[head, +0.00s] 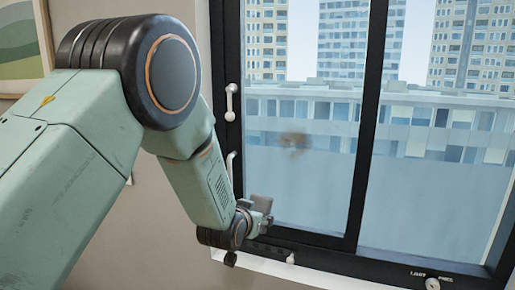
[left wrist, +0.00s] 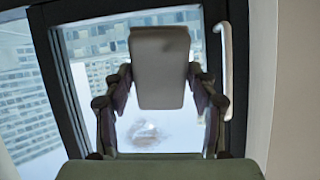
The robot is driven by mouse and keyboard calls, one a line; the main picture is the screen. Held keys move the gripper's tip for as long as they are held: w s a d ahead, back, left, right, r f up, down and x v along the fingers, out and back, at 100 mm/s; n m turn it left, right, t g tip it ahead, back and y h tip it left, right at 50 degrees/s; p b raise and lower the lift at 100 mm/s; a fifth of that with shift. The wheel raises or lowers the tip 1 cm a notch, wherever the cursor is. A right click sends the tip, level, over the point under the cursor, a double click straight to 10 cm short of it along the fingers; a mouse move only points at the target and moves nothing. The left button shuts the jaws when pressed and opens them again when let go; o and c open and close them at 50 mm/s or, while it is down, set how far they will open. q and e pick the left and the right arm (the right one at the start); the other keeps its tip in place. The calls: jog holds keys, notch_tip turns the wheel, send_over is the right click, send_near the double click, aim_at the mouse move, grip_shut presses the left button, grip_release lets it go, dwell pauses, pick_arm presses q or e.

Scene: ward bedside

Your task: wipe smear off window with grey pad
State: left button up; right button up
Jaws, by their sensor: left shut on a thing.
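The brown smear (head: 293,143) is on the left window pane (head: 300,190), around mid-height in the head view. It also shows below the pad in the left wrist view (left wrist: 148,133), blurred with a pale patch. My left gripper (head: 258,214) is at the lower left of that pane, below and left of the smear. It is shut on the grey pad (left wrist: 160,70), which stands between its two fingers in the left wrist view. The pad shows small in the head view (head: 262,202). I cannot tell whether it touches the glass. My right gripper is not in view.
The black window frame (head: 366,130) has a vertical bar right of the smear. White handles (head: 231,102) are on its left side. A pale sill (head: 300,278) runs below. A framed picture (head: 22,45) hangs on the wall at upper left.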

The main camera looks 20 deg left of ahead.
pick_arm(q)
jog(key=w+r+t+p, duration=0.1)
jog(key=r+p, duration=0.1)
jog(key=r, duration=0.2)
jog(key=w+r+t+p, duration=0.1)
jog(key=w+r+t, duration=0.1)
jog(key=r, duration=0.3)
jog(key=w+a+r+t+p, duration=0.1)
jog(key=r+t+p, duration=0.1)
jog(key=r, duration=0.2)
jog(key=shift+w+r+m+h+p, duration=0.15)
jog(key=shift+m+h+p, duration=0.15)
jog(key=shift+h, duration=0.1)
jog(key=shift+d+r, duration=0.1)
jog(key=shift+r, duration=0.2)
jog(key=shift+w+d+b, duration=0.15)
jog(key=shift+w+b, duration=0.5)
jog(key=shift+w, duration=2.25)
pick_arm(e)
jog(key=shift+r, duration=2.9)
pick_arm(q)
jog(key=shift+w, duration=0.15)
jog(key=shift+w+b, duration=0.55)
jog(key=shift+w, duration=0.35)
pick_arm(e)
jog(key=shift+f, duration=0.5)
